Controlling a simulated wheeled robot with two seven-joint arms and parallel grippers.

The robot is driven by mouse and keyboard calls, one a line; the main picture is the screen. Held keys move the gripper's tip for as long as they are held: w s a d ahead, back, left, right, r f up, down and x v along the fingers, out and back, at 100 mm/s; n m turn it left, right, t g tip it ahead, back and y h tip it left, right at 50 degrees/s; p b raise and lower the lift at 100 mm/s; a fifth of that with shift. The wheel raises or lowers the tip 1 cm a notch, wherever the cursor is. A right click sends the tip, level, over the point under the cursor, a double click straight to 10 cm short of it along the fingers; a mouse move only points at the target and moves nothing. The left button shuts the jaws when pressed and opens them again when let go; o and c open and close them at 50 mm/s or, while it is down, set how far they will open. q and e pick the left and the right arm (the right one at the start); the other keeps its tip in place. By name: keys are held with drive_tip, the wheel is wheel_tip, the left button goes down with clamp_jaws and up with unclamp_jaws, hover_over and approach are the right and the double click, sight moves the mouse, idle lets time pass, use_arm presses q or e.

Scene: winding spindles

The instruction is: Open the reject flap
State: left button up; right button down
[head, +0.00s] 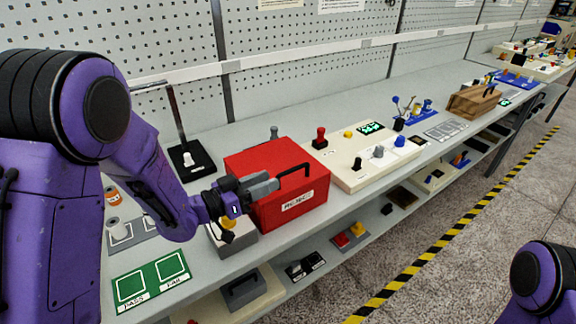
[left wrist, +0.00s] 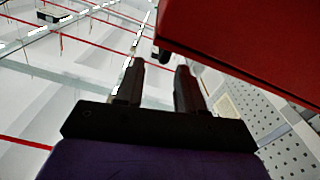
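The red reject box (head: 262,158) stands on the bench with a white label (head: 298,201) on its front. A black bar handle (head: 294,169) sticks out from its front face, and the flap looks shut. My left gripper (head: 266,186) is in front of the box, just left of the handle. In the left wrist view its two fingers (left wrist: 158,80) are apart with nothing between them. The red box (left wrist: 245,45) fills the upper right there, with a small dark part beside its edge just beyond the fingertips. I cannot tell whether the gripper touches the handle. My right gripper is out of view.
A cream control panel (head: 365,160) with knobs stands right of the box. A black stand (head: 188,160) with a tall post is behind left. A green two-square mat (head: 152,281) lies at the front left. A grey box (head: 232,235) sits below my left wrist.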

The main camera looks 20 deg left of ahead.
sight(279, 175)
use_arm(q)
drive_tip(key=p+x, duration=0.1)
drive_tip(key=x, duration=0.6)
drive_tip(key=shift+w+a+f+p, duration=0.15)
drive_tip(key=shift+a+f+p, duration=0.1)
drive_tip(key=shift+p, duration=0.1)
drive_tip(key=shift+d+r, duration=0.1)
clamp_jaws()
